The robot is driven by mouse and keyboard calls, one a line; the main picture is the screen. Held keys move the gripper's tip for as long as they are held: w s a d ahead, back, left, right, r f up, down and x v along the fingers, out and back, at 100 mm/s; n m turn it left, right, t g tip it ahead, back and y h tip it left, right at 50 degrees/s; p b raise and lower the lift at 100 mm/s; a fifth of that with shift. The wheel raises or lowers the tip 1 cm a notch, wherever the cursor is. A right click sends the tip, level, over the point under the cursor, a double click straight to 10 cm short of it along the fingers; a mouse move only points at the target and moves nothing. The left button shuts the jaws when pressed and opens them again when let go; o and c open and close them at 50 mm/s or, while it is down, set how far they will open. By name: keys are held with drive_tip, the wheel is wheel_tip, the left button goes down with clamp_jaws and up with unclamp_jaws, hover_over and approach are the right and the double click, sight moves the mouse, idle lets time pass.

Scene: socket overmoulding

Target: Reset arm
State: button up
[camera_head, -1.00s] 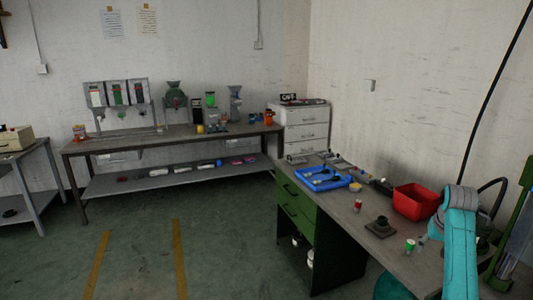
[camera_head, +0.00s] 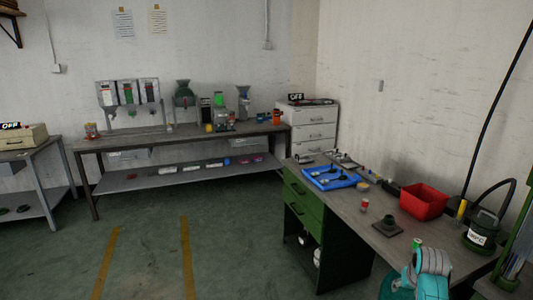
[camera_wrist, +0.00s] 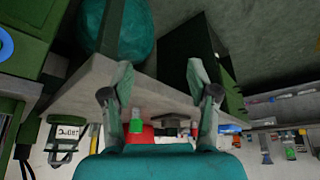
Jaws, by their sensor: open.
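My gripper (camera_wrist: 160,78) shows in the wrist view with its two fingers spread wide apart and nothing between them. The wrist picture is upside down, with the workbench behind the fingers. In the head view my teal arm is low at the bottom right, by the bench's front edge; the gripper itself cannot be made out there.
The workbench (camera_head: 345,205) holds a blue tray (camera_head: 330,178), a red bin (camera_head: 423,201), a dark square-based part (camera_head: 387,229), a red-and-white can (camera_head: 364,205) and a dark green labelled container (camera_head: 481,232). Open floor (camera_head: 220,240) lies left of it.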

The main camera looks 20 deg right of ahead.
drive_tip(key=s+a+f+t, duration=0.1)
drive_tip(key=s+a+f, duration=0.2)
drive_tip(key=a+f, duration=0.55)
drive_tip(key=s+a+f+n+t, duration=0.2)
drive_tip(key=s+a+f, duration=0.2)
drive_tip(key=s+a, duration=0.5)
drive_tip(key=s+a+f+n+t, duration=0.15)
drive_tip(key=s+a+f, duration=0.25)
drive_tip(key=s+a, duration=0.5)
drive_tip(key=s+a+r+n+t, duration=0.25)
drive_tip(key=s+a+r, duration=0.35)
drive_tip(key=s+a, duration=0.5)
drive_tip(key=s+a+r+t+y, duration=0.2)
drive_tip(key=s+a+r+t, duration=0.1)
drive_tip(key=s+r, duration=1)
wheel_tip(320, 180, up, 3)
drive_tip(key=shift+s+f+n+t+y, duration=0.2)
drive_tip(key=shift+s+n+t+y, duration=0.1)
drive_tip(key=shift+s+n+y, duration=0.1)
